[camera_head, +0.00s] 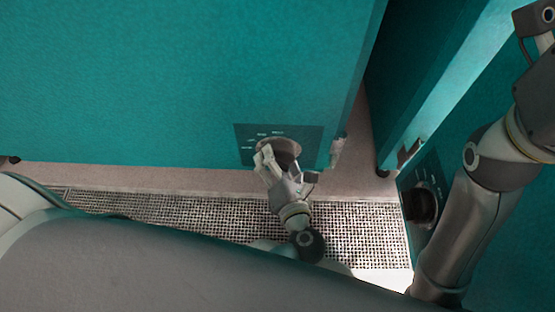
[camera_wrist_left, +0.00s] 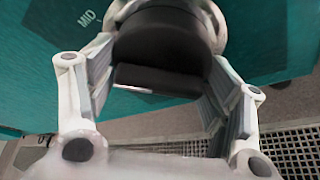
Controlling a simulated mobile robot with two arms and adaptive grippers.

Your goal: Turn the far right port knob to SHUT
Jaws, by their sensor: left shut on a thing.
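A dark round port knob (camera_head: 287,147) with a pale collar sits on a dark label plate (camera_head: 246,134) low on the teal chamber front. My left gripper (camera_head: 268,160) is at this knob and partly covers it. In the left wrist view the black knob (camera_wrist_left: 165,45) and its straight grip bar lie between the two fingers, and the gripper is shut on it. The label MID shows left of the knob in that view. The other labels are too small or hidden to read. My right gripper is not in view.
A second dark knob (camera_head: 420,205) is on another teal chamber (camera_head: 494,225) at the right, beside my right arm. A metal grating (camera_head: 170,210) runs along the floor below the chamber. A latch (camera_head: 338,150) juts out right of the label plate.

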